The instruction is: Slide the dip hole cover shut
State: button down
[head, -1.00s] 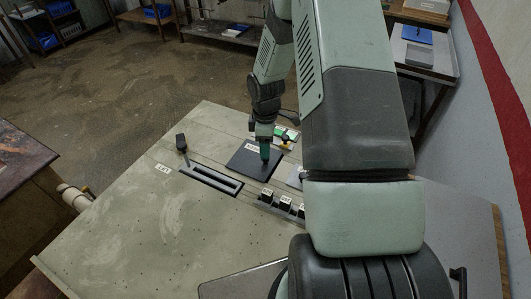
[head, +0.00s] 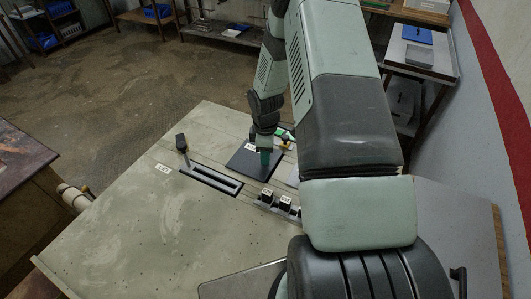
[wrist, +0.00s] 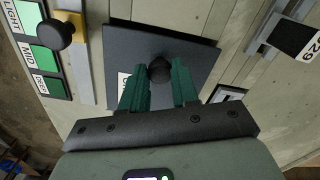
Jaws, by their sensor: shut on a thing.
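The dip hole cover (head: 241,163) is a dark square plate lying on the bench panel, with a white label at its far edge. In the wrist view the cover (wrist: 205,50) fills the upper middle, and its label is partly hidden by a finger. A round black knob (wrist: 160,69) stands on it. My gripper (wrist: 160,82) has its two green fingers on either side of the knob, shut on it. In the head view my gripper (head: 265,165) is over the right part of the cover and hides the knob. I cannot make out the dip hole.
A slotted dark frame (head: 212,181) with an upright black lever (head: 182,143) lies left of the cover. Several black labelled blocks (head: 268,195) stand in front of it. A slider with a black knob (wrist: 56,34) and green labels is beside the cover. The near-left panel is clear.

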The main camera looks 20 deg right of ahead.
jog(key=shift+s+d, duration=0.65)
jog(key=shift+d, duration=0.05)
jog(key=c, duration=0.8)
grip_release()
jog(key=shift+c, duration=0.2)
notch_tip(320, 180, up, 11)
jog(key=shift+f, duration=0.1)
